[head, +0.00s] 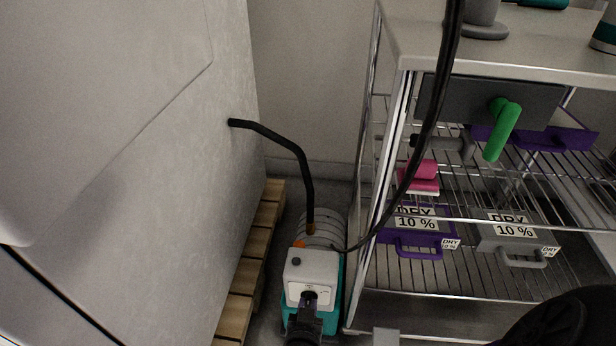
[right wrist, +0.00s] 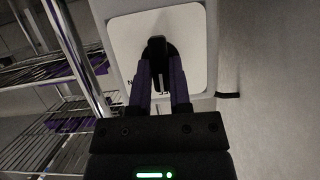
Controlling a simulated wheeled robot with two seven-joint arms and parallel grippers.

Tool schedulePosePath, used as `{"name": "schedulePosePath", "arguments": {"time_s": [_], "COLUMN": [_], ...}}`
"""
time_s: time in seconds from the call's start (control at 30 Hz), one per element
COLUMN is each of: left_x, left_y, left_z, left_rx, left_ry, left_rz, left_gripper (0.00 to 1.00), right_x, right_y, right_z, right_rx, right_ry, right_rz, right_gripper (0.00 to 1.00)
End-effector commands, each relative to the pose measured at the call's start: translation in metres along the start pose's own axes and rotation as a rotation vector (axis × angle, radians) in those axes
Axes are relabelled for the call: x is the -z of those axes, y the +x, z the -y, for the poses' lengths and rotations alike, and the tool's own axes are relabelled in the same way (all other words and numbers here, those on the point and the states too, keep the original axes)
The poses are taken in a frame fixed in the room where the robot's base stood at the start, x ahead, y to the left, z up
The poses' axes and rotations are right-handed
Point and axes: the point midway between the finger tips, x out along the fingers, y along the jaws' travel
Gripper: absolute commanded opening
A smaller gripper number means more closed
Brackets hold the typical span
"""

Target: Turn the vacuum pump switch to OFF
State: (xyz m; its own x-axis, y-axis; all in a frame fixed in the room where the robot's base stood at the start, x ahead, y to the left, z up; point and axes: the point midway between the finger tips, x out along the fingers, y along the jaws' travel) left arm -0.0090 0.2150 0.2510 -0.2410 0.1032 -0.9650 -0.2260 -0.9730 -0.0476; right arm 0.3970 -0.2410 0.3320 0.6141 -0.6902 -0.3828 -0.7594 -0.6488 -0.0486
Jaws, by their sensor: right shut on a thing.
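The vacuum pump (head: 320,240) stands on the floor between the grey cabinet and the wire rack, with a teal body and a white front box (head: 318,262). Its black switch knob (right wrist: 157,46) sits on a white panel (right wrist: 120,35) in the right wrist view. My right gripper (head: 309,299) is at the pump's front. In the right wrist view its two purple-dark fingers (right wrist: 160,66) are shut on the knob, one on each side. My left gripper is not in view.
A black hose (head: 302,160) runs from the cabinet (head: 200,200) to the pump. A black cable (head: 430,130) hangs in front of the wire rack (head: 440,282) on the right. A wooden pallet (head: 240,288) lies under the cabinet, close left of the pump.

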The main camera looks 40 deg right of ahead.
Motion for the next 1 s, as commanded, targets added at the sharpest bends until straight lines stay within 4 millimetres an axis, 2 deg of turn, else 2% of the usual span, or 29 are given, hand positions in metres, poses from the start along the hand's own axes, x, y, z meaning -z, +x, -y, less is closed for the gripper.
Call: {"name": "schedulePosePath", "arguments": {"time_s": [0.7, 0.73, 0.8, 0.87, 1.0], "left_x": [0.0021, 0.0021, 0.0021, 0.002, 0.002], "left_y": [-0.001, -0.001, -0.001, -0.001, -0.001], "left_z": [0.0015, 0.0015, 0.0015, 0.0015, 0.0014], "left_rx": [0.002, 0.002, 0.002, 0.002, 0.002], "left_ry": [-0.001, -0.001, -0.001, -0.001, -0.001], "left_rz": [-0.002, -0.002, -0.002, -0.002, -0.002], "left_gripper": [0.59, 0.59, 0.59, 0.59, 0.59], "right_x": [0.0, 0.0, 0.0001, 0.0001, 0.0002], "right_y": [0.0001, 0.0002, 0.0002, 0.0002, 0.0002], "right_z": [0.0005, 0.0005, 0.0005, 0.0004, 0.0004], "right_rx": [-0.025, -0.025, -0.025, -0.025, -0.025], "right_ry": [-0.061, -0.061, -0.06, -0.06, -0.06], "right_rz": [0.0, 0.0, -0.001, -0.001, -0.001], "right_gripper": [0.0, 0.3, 0.45, 0.57, 0.59]}}
